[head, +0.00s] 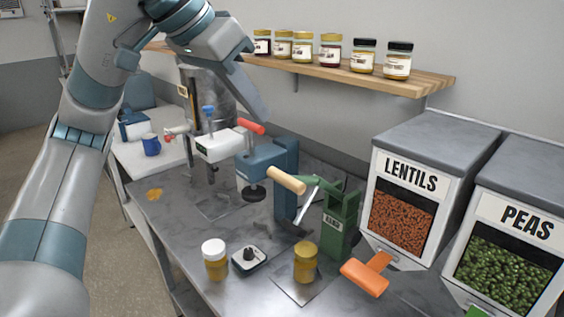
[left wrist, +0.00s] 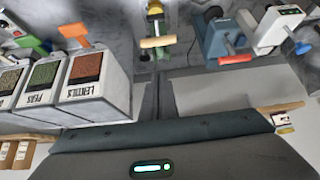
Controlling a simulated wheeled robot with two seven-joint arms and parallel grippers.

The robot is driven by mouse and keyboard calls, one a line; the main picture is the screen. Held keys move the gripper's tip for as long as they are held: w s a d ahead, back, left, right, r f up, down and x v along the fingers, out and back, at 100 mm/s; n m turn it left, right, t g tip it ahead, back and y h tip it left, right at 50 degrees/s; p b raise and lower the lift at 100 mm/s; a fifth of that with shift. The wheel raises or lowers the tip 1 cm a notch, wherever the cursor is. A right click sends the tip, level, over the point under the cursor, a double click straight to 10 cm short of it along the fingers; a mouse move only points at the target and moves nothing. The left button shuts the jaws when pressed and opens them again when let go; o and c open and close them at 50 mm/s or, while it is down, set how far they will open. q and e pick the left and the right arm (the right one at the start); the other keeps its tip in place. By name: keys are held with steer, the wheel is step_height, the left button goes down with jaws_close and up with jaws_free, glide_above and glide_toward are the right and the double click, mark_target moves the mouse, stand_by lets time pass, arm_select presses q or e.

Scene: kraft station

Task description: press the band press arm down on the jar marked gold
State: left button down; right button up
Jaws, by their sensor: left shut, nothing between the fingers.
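A green lever press (head: 341,222) with a pale wooden handle (head: 287,181) stands mid-bench; its small label is too blurred to read. It also shows in the left wrist view (left wrist: 155,22). A gold-coloured jar (head: 305,265) stands at its foot; no marking is legible on it. A blue press (head: 287,165) with a red handle (head: 251,126) and black round pad stands behind it. I cannot tell by label which is the band press. My left gripper (head: 261,112) is shut and empty, above and behind the red handle in the picture. My right gripper is not in view.
A white-lidded jar (head: 215,262) and a small black-knobbed device (head: 249,260) stand at the front. A white machine (head: 216,146) is left of the blue press. Lentils (head: 405,205) and peas (head: 510,250) bins fill the right. A jar shelf (head: 350,75) runs behind.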

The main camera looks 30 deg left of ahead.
arm_select(q)
steer(key=p+x, duration=0.3)
steer(key=x, duration=0.7)
step_height(320, 180, down, 4)
steer(key=shift+s+p, duration=0.2)
steer(key=shift+p, duration=0.5)
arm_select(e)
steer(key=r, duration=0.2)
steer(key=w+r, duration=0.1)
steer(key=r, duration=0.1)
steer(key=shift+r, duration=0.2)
arm_select(q)
steer(key=shift+a, duration=0.1)
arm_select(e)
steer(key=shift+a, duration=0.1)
arm_select(q)
steer(key=shift+f, duration=0.1)
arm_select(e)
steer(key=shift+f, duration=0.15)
